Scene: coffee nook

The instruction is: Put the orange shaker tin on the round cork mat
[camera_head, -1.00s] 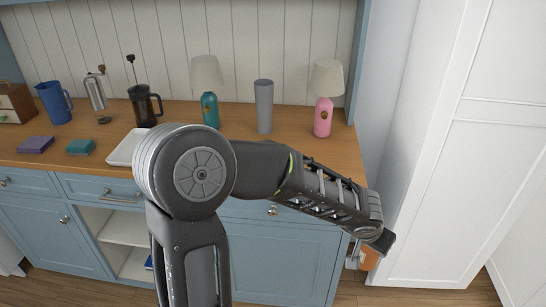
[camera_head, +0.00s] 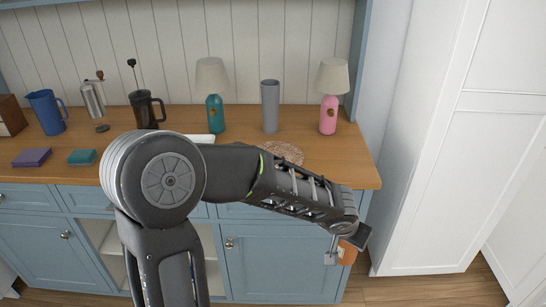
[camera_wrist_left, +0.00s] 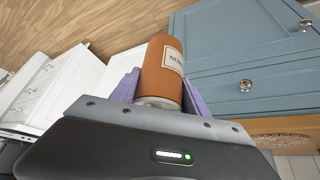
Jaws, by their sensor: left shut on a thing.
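The orange shaker tin (camera_wrist_left: 158,73) with a pale label is between the purple fingers of my left gripper (camera_wrist_left: 158,88) in the left wrist view. In the head view, my left gripper (camera_head: 338,252) is shut on the tin (camera_head: 348,252), in front of the cabinet and below the counter's front edge. My forearm hides part of both. The round cork mat (camera_head: 281,152), speckled brown, lies on the counter behind my forearm, its near part hidden. It also shows at the right of the left wrist view (camera_wrist_left: 283,141). My right gripper is not in view.
On the wooden counter (camera_head: 345,167), a grey cylinder (camera_head: 270,107) and teal (camera_head: 215,113) and pink (camera_head: 328,114) lamps stand behind the mat. A white tray (camera_head: 205,139) lies left of it. The counter right of the mat is clear. A white cupboard (camera_head: 432,190) stands at right.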

